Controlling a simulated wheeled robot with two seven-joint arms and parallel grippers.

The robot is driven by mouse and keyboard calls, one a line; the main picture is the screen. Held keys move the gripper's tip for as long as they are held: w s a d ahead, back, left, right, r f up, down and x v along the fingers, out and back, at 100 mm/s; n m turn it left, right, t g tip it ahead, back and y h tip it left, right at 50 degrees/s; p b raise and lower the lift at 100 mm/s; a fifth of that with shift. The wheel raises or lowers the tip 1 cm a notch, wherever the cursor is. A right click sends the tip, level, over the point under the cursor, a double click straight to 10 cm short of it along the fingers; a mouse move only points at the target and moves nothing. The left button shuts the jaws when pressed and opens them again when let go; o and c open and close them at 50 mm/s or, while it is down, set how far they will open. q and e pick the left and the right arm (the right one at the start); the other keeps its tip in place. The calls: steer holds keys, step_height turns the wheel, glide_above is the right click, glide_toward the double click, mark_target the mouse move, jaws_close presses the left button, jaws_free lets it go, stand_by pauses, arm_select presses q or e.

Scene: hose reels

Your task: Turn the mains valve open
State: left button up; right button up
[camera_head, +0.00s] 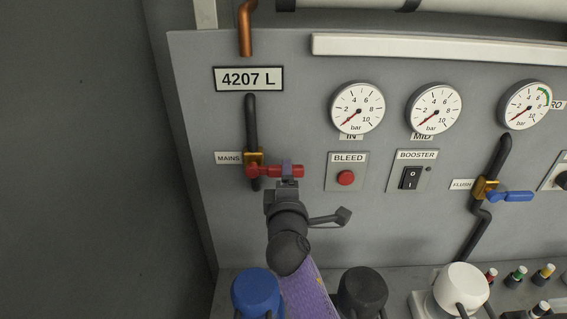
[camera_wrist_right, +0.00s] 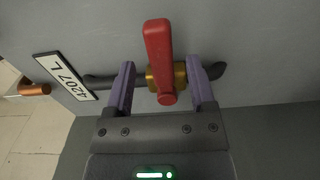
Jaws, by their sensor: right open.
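The mains valve is a brass body (camera_head: 254,158) on a dark vertical pipe beside the MAINS label (camera_head: 228,158). Its red lever (camera_head: 262,171) lies sideways, pointing right, across the pipe. My right gripper (camera_head: 287,167) is at the lever's right part in the head view. In the right wrist view its two purple fingers (camera_wrist_right: 160,72) are open, one on each side of the red lever (camera_wrist_right: 158,50), with gaps showing on both sides. The brass body (camera_wrist_right: 179,74) shows behind the lever. My left gripper is not in view.
The 4207 L plate (camera_head: 248,79) is above the valve. The BLEED button (camera_head: 346,178) and BOOSTER switch (camera_head: 411,178) are to the right, then the blue FLUSH lever (camera_head: 515,196). Blue (camera_head: 255,290), dark (camera_head: 363,290) and white (camera_head: 461,287) knobs stand below on the ledge.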

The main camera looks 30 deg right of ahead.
steer(key=x, duration=0.5)
steer(key=shift+w+a, duration=0.1)
steer(key=shift+f, duration=0.1)
jaws_close()
stand_by(0.6)
stand_by(0.4)
